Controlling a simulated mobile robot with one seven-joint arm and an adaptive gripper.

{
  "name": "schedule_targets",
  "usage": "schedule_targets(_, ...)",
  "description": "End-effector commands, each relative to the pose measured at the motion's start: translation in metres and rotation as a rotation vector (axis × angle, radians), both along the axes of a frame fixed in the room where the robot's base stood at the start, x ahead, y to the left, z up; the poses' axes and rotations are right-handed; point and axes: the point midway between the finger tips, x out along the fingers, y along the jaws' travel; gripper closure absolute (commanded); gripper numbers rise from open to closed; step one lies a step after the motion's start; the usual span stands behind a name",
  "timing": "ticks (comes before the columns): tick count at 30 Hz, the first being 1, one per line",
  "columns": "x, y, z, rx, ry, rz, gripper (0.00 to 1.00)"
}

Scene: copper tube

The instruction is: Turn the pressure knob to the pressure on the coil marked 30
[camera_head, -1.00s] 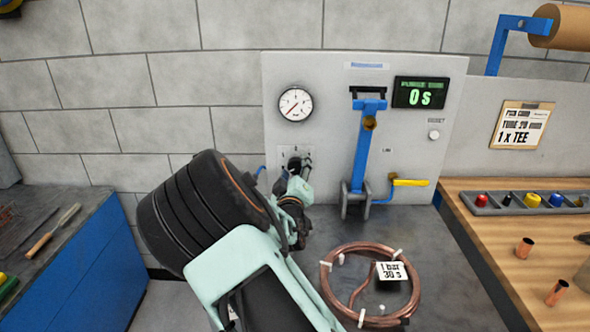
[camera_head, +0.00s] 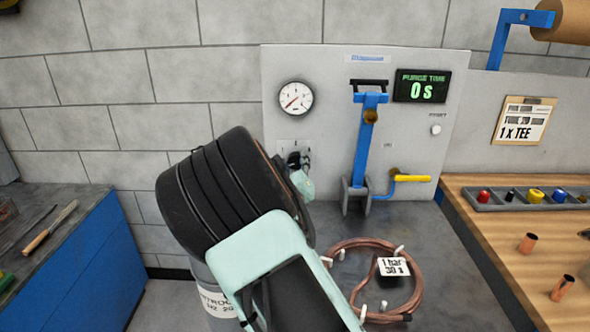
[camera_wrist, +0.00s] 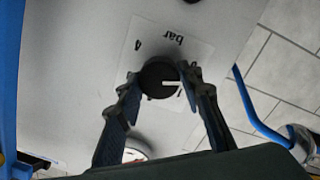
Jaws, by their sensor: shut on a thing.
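The black pressure knob (camera_wrist: 157,72) sits on the grey panel between my gripper's fingertips (camera_wrist: 161,80), which are shut on its sides. Its white pointer line points right in the wrist view, where the label with "bar" and a 4 appears upside down. In the head view my arm hides most of the gripper and knob area. The round pressure gauge (camera_head: 295,98) has a red needle lying toward its lower left; its reading is too small to tell. The copper coil (camera_head: 340,245) lies on the bench with a tag (camera_head: 393,267) reading "1 bar 30 s".
A blue lever (camera_head: 363,145) and a yellow-handled valve (camera_head: 410,178) stand right of the knob. The display (camera_head: 421,86) reads 0 s. A parts tray (camera_head: 520,198) is on the wooden bench at right. A blue hose (camera_wrist: 260,115) runs beside the gripper.

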Motion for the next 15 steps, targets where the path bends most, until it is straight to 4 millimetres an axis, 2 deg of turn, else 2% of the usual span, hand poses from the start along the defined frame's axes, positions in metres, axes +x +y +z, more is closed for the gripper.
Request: schedule_targets(15,0.0005,-0.0024,-0.0044,0.482,-0.002,-0.002,0.90)
